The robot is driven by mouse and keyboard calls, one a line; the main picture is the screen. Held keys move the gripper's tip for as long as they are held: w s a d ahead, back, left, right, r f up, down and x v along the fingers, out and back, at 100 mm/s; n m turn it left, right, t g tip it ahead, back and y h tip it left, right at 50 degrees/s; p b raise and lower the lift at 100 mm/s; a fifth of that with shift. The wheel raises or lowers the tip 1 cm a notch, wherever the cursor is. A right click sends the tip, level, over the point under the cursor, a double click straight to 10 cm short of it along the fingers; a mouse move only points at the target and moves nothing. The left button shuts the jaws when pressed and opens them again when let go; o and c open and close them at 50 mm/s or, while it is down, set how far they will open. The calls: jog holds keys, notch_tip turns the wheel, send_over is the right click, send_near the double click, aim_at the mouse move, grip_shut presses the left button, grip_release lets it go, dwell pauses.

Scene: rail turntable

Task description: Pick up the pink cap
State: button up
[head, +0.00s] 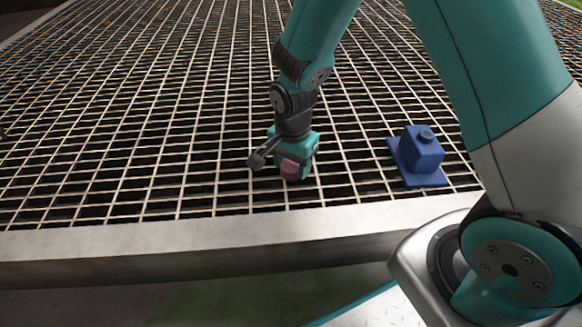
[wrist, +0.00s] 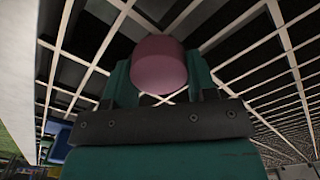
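The pink cap (head: 290,169) is a small round piece at the lower end of my gripper (head: 294,166), over the metal grating near its front edge. In the wrist view the pink cap (wrist: 158,65) sits between the two teal fingers of my gripper (wrist: 160,80), near their tips. Both fingers meet its sides with no clear gap, so the gripper looks shut on it. I cannot tell whether the cap still touches the grating. In the head view the gripper hides part of the cap.
A blue block with a round knob on a flat blue base (head: 423,150) stands on the grating to the right of my gripper. The open-mesh grating (head: 130,130) is clear to the left and behind. A pale solid rim (head: 200,235) runs along its front.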

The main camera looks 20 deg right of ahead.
notch_tip(320, 180, up, 20)
jog(key=p, duration=1)
